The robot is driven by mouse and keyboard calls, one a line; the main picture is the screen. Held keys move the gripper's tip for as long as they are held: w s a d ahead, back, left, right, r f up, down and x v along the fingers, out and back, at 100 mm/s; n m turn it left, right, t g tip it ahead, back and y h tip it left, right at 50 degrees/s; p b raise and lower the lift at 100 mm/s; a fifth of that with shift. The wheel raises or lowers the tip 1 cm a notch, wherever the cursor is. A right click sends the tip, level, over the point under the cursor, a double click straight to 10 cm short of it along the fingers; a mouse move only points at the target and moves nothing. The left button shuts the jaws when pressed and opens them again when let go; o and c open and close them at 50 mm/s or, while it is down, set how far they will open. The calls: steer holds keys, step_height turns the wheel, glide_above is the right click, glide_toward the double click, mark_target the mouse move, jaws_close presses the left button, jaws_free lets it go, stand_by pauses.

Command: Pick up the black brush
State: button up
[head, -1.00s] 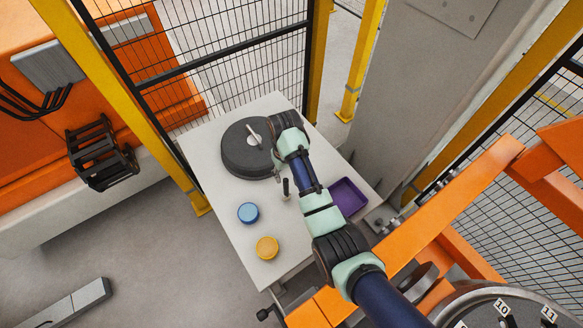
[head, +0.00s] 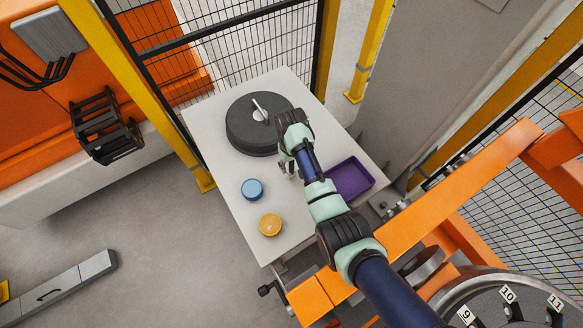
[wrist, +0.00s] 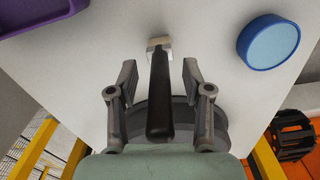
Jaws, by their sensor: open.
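The black brush (wrist: 160,95) shows in the wrist view as a dark handle with a pale block at its far end. It lies lengthwise between the two fingers of my gripper (wrist: 159,78). The fingers are open, with a gap on each side of the handle. In the head view my gripper (head: 288,168) is over the white table, between the grey round disc and the purple tray. It hides most of the brush there. Whether a finger touches the brush cannot be told.
A dark grey disc (head: 245,130) with a silver piece on top stands at the back of the white table (head: 225,180). A blue tin (head: 252,189) and a yellow tin (head: 270,225) stand at the front left. A purple tray (head: 352,180) is on the right.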

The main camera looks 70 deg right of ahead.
jaws_close()
steer(key=shift+r, duration=0.15)
